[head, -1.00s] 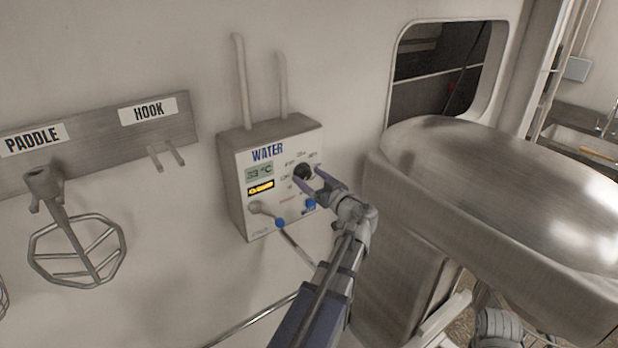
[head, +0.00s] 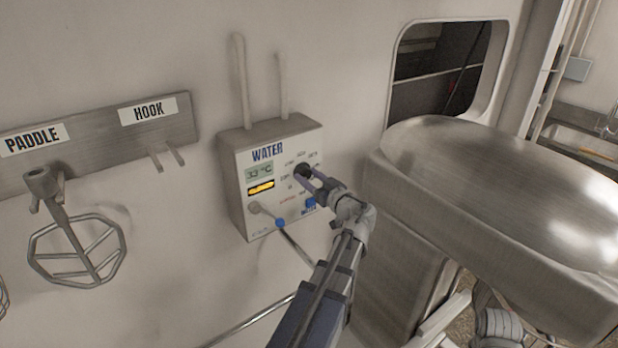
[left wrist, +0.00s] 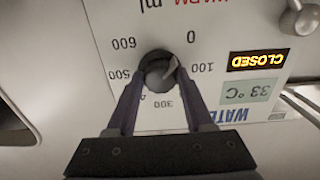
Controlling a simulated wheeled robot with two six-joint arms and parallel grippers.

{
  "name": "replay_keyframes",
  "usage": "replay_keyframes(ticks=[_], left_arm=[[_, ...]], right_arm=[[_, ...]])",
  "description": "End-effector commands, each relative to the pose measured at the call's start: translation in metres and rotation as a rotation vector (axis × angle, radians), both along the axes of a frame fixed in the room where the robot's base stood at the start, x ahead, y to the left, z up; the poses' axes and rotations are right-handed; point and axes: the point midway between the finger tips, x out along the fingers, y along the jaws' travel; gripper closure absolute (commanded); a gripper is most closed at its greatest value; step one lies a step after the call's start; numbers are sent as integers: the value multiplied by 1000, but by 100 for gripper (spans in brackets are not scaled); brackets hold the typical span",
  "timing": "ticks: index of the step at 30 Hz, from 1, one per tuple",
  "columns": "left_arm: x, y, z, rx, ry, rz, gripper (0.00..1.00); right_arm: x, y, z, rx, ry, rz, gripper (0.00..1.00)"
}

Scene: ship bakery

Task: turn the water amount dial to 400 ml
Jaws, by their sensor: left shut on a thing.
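The black water amount dial (head: 303,171) is on the front of the WATER box. It also shows in the left wrist view (left wrist: 158,72), upside down, with 0, 100, 300, 500 and 600 readable around it and 400 mostly hidden by a finger. Its pale pointer seems to lie toward the side between 0 and 100. My left gripper (left wrist: 160,78) is shut on the dial, one finger on each side; it also shows in the head view (head: 309,176).
The WATER box (head: 238,195) has a display reading 33 °C, a lit CLOSED sign (left wrist: 257,60), a lever (head: 262,210) and a blue-marked knob (head: 311,202). A large metal machine (head: 500,200) stands close on the right. A wire paddle (head: 75,250) hangs at left.

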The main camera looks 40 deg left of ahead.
Motion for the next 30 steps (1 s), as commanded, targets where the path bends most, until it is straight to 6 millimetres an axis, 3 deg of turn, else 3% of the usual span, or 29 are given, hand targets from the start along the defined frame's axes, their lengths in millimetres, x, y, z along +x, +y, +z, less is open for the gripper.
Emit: replay_keyframes(ticks=[3,14,30], left_arm=[[0,0,0,0,0,0,100],[0,0,0,16,56,0,100],[0,0,0,143,495,0,100]], right_arm=[[0,0,0,0,0,0,34],[0,0,0,0,0,0,34],[0,0,0,0,0,0,34]])
